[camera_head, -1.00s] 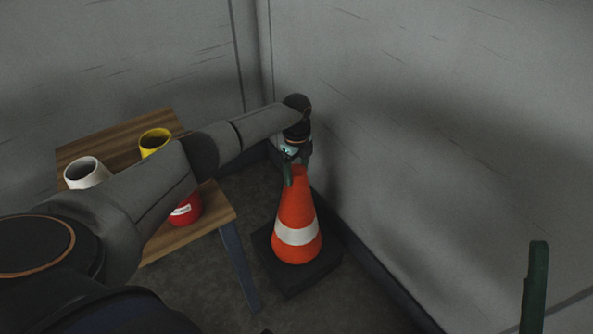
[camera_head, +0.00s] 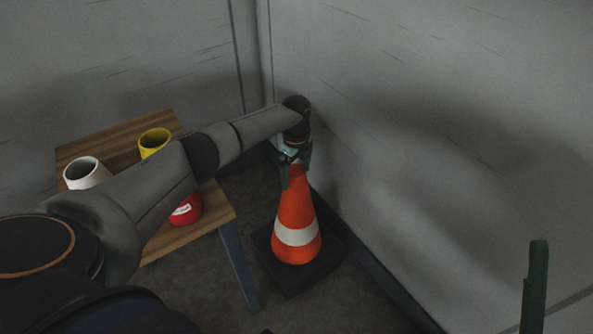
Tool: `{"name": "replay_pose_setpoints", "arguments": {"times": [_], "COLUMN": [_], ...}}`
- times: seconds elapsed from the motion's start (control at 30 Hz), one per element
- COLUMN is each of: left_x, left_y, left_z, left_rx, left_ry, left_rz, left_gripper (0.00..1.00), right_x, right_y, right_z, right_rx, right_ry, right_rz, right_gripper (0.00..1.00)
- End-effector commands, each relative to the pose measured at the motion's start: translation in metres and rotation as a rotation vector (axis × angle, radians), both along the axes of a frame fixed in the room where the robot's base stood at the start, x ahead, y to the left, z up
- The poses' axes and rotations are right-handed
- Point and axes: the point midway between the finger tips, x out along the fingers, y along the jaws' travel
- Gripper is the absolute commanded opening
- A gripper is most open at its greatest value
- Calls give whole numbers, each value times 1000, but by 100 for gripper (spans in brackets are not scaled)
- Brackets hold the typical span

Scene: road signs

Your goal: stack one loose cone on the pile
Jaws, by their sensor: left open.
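One orange cone (camera_head: 295,215) with a white band and a dark square base (camera_head: 297,279) stands upright on the floor in the corner by the wall. Whether it is a single cone or a pile I cannot tell. My left gripper (camera_head: 291,178) is open at the cone's tip, pointing down, with a green finger beside the top. The gripper hides the very tip. Of my right gripper, only one green finger (camera_head: 536,290) shows at the lower right edge. No other cone is in view.
A wooden table (camera_head: 203,229) stands at the left under my left arm. It bears a white cup (camera_head: 87,174), a yellow cup (camera_head: 155,143) and a red one (camera_head: 187,211). Grey walls (camera_head: 420,130) close in behind and to the right of the cone.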

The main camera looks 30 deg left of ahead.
Motion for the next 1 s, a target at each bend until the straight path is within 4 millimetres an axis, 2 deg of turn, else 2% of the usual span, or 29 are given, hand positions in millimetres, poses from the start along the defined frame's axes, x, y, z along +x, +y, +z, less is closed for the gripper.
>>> {"name": "replay_pose_setpoints", "arguments": {"times": [0.17, 0.43, 0.53, 0.7, 1.0], "left_x": [2, 2, 2, 2, 2], "left_y": [0, 1, 1, 0, 0], "left_z": [25, 90, 111, 122, 128], "left_rx": [0, 0, 0, -2, -2], "left_ry": [-5, -8, -9, -6, -7], "left_rz": [-2, -1, -1, 0, 0], "left_gripper": [100, 100, 100, 100, 100], "right_x": [0, -3, 19, 35, 43], "right_y": [1, -1, -7, -9, -10], "right_z": [14, 44, 19, -6, -19], "right_rx": [-9, -34, -28, -30, -32], "right_ry": [-5, -38, 101, 215, 277], "right_rz": [-5, -32, -71, -89, -97], "right_gripper": [100, 100, 100, 100, 100]}}
